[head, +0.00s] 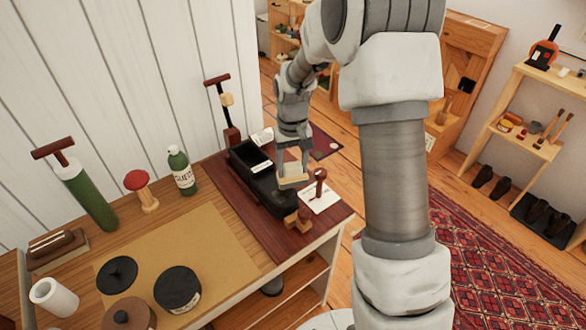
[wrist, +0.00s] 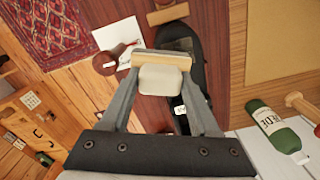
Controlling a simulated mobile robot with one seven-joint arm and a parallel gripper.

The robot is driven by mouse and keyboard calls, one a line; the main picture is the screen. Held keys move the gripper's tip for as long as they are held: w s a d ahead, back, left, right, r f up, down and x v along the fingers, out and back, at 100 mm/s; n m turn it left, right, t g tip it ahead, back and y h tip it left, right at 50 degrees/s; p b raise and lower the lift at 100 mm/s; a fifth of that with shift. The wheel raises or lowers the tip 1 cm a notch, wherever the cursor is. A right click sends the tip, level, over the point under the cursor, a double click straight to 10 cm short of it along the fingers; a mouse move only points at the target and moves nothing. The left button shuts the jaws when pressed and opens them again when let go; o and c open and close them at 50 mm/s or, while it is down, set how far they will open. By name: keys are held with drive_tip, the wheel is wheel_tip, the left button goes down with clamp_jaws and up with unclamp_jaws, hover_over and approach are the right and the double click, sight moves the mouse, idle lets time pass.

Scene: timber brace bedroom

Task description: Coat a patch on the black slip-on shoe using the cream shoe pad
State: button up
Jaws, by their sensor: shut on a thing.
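My gripper (head: 292,160) is shut on the cream shoe pad (head: 293,174), which has a pale wooden back. The pad shows between the fingers in the wrist view (wrist: 160,80). The black slip-on shoe (head: 264,188) lies on the dark red-brown board at the right end of the bench, with a pale label inside its opening. In the wrist view the shoe (wrist: 196,50) is partly hidden behind the pad and a finger. The pad is over or close beside the shoe's upper; I cannot tell whether they touch.
A wooden block (head: 298,218) sits at the shoe's near end. A dark red knobbed tool (head: 319,184) stands on a white card (head: 322,200). The tan mat's middle is clear.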

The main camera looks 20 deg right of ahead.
drive_tip(key=shift+r+p, duration=1.7)
drive_tip(key=shift+r, duration=0.95)
